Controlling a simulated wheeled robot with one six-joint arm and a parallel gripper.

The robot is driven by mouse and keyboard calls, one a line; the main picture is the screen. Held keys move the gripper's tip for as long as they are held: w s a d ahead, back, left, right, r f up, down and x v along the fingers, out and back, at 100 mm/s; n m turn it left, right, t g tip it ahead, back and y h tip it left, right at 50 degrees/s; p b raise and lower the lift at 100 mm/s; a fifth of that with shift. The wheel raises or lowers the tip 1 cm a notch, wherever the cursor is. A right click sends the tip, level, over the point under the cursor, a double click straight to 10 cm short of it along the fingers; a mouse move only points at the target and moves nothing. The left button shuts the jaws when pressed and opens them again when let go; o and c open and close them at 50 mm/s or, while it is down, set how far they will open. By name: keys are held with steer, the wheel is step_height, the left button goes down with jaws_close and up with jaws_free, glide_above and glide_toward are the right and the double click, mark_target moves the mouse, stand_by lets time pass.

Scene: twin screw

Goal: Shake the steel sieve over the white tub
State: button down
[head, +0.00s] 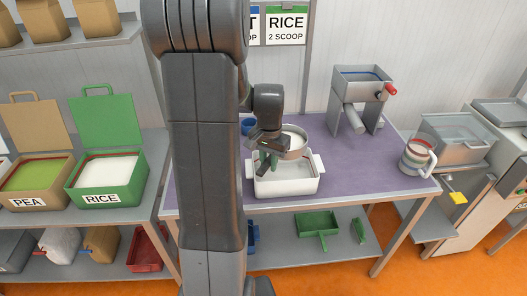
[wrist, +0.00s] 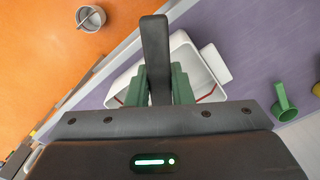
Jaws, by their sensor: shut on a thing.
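The round steel sieve (head: 296,143) is above the back part of the white tub (head: 288,187) in the head view, apart from the tub's floor. My gripper (head: 265,152) is at the sieve's left side, shut on its handle; my dark wrist hides part of the grip. The white tub stands on the purple table top, and its rim and a side lug also show in the wrist view (wrist: 213,62). There, a dark bar stands between the green fingers of my gripper (wrist: 158,85). The sieve's bowl and contents cannot be made out there.
A grey hopper machine (head: 360,95) stands behind right of the tub, a clear jug (head: 417,157) at the table's right end. A blue cup (head: 248,126) is close behind the tub. An open green RICE box (head: 107,180) is on the left bench. Purple table right of the tub is clear.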

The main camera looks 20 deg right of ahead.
steer(key=shift+s+f+b, duration=0.15)
steer(key=shift+f+b, duration=0.25)
steer(key=shift+f, duration=0.1)
steer(key=shift+f+b, duration=1.45)
steer(key=shift+f, duration=0.5)
steer(key=shift+d, duration=0.1)
steer(key=shift+w+a, duration=0.25)
steer(key=shift+a, duration=0.6)
stand_by(1.3)
